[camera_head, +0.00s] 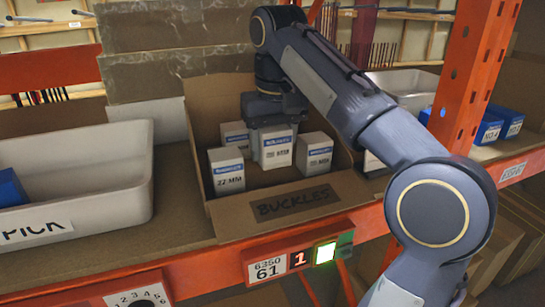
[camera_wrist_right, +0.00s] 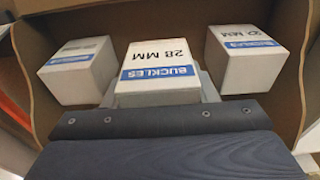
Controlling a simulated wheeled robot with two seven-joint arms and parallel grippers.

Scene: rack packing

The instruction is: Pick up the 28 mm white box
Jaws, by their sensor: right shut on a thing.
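The 28 mm white box (camera_head: 277,150) has a blue stripe and stands upright in the cardboard buckles bin (camera_head: 228,228). In the right wrist view the same box (camera_wrist_right: 168,62) reads "28 MM" and "BUCKLES". My right gripper (camera_head: 274,122) reaches down from above and is shut on this box. Its fingers partly hide the box's sides. I cannot tell whether the box touches the bin floor. My left gripper is not in view.
Similar white boxes stand close by: a 22 mm one (camera_head: 227,171) at left, one at right (camera_head: 314,153) and one behind (camera_head: 236,137). A white tray (camera_head: 110,205) labelled "PICK" stands left. An orange post (camera_head: 472,75) rises at right.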

